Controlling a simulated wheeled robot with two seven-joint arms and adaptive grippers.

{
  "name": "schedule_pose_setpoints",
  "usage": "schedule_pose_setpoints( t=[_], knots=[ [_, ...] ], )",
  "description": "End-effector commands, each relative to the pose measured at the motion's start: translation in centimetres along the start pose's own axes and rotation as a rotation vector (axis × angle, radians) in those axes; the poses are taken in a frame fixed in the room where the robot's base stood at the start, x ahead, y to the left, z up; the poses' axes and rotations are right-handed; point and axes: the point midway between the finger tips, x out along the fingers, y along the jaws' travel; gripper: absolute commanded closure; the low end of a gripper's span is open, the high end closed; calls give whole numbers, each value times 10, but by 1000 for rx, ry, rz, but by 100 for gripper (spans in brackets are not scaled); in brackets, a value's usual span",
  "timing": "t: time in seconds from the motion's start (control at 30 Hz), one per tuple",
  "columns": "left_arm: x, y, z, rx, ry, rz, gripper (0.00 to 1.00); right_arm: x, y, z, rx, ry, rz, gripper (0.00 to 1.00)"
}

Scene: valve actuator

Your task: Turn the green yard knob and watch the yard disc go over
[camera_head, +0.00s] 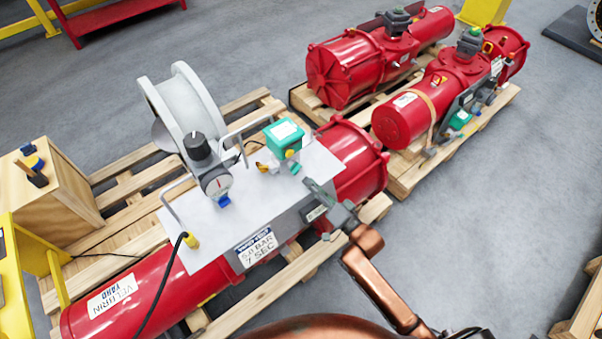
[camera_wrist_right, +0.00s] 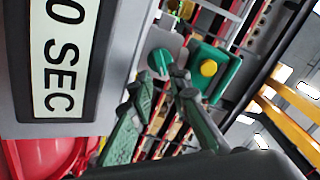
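A small green knob (camera_wrist_right: 158,62) shows in the right wrist view, just beyond my right fingertips; I cannot pick it out in the head view. My right gripper (camera_head: 311,197) is open at the front right edge of the white panel, right of the "5.0 BAR 7 SEC" sign. Its fingers (camera_wrist_right: 160,78) are apart, with nothing visibly held. A teal-green box (camera_head: 284,134) stands on the panel; a green box with a yellow button (camera_wrist_right: 209,68) shows in the wrist view. A grey ring housing (camera_head: 185,105) stands behind, a grey disc-like plate (camera_head: 161,136) protruding at its left. My left gripper is not in view.
The panel (camera_head: 215,238) sits over a red "YARD" cylinder (camera_head: 125,297) on a wooden pallet (camera_head: 255,304). A black knob (camera_head: 197,146), gauge (camera_head: 216,184) and metal handles stand on it. Two red actuators (camera_head: 345,70) (camera_head: 405,118) lie behind.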

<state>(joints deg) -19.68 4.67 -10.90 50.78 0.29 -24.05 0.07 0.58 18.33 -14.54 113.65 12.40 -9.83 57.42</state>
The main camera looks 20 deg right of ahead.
Motion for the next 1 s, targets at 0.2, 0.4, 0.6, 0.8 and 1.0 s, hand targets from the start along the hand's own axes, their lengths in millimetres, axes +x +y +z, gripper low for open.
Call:
schedule_pose_setpoints(
  t=[0.2, 0.4, 0.6, 0.8, 1.0],
  knots=[
    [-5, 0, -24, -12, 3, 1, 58, 36, 2, 2, 1, 0, -1, 83],
    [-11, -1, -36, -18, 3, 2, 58, 52, 2, 0, 0, 0, 1, 83],
    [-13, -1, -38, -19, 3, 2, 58, 54, 1, -1, 0, 1, 1, 83],
    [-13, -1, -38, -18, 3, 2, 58, 54, 1, -1, 0, 2, 2, 90],
    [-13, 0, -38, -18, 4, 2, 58, 54, 1, -1, 0, 2, 2, 100]
  ],
)
